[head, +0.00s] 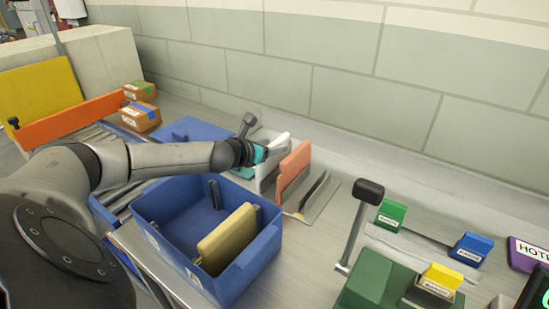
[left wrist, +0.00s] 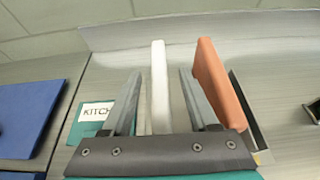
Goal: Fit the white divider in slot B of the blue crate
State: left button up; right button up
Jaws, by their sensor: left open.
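The white divider (left wrist: 160,85) stands on edge in a rack beside an orange divider (left wrist: 222,90). In the left wrist view it lies between the two spread fingers of my left gripper (left wrist: 158,105), with a gap on each side. In the head view the white divider (head: 279,143) shows just beyond my left gripper (head: 268,151). The blue crate (head: 170,240) stands open in front of the rack, with a yellow divider (head: 228,238) upright in it. The slot letters cannot be read. My right gripper is not in view.
The orange divider (head: 294,164) stands close to the right of the white one. A blue lid-like panel (head: 195,130) lies behind the crate. Cardboard boxes (head: 140,116) sit at the back left. A black-headed post (head: 368,190) and green, blue and yellow blocks stand to the right.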

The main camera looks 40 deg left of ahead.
pick_arm(q)
jog(key=shift+x, duration=0.9)
jog(key=shift+s, duration=0.1)
grip_shut()
